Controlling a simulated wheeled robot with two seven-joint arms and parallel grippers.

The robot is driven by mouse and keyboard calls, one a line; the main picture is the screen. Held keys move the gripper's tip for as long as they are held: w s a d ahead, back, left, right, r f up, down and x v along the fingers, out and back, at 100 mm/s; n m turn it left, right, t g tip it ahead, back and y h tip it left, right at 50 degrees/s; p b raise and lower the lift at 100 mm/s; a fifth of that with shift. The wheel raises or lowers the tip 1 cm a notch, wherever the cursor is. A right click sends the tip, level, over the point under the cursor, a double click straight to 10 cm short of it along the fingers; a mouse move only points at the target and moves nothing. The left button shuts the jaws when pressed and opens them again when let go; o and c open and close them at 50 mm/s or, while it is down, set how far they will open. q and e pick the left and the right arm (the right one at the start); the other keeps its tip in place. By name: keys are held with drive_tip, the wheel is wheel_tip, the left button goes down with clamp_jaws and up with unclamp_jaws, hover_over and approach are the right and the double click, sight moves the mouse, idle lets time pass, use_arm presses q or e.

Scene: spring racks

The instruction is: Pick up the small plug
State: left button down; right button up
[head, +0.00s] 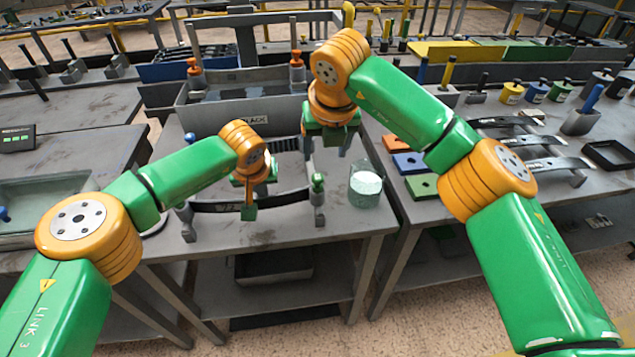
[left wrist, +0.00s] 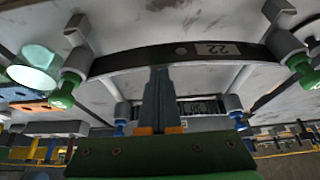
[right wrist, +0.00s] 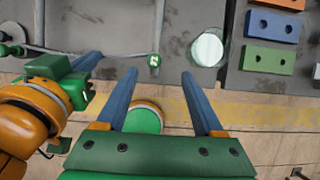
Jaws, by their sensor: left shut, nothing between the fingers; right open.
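The small plug (head: 318,182) is a green knob at the right end of the dark curved strip (head: 222,207) on the near table. In the right wrist view the plug (right wrist: 153,60), marked S, shows just past and between the fingertips of my right gripper (right wrist: 158,76). That gripper (head: 325,152) is open and empty, pointing down behind the plug in the head view. My left gripper (head: 248,214) is shut and empty at the middle of the strip. In the left wrist view its fingertips (left wrist: 159,70) overlap the strip (left wrist: 135,60); contact is unclear. The S-marked plug (left wrist: 60,97) shows at left there.
A glass beaker (head: 366,186) with pale contents stands right of the plug. Orange, blue and green blocks (head: 422,186) lie on the table further right. A grey bin (head: 240,115) stands behind. The near table's front edge is close to the strip.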

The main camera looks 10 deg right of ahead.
sight(318, 175)
drive_tip(key=x, duration=0.6)
drive_tip(key=a+x, duration=0.1)
drive_tip(key=x, duration=0.3)
drive_tip(key=shift+s+f, duration=0.1)
drive_tip(key=shift+s, duration=0.25)
drive_tip(key=shift+w+f, duration=0.2)
drive_tip(key=shift+f, duration=0.1)
clamp_jaws()
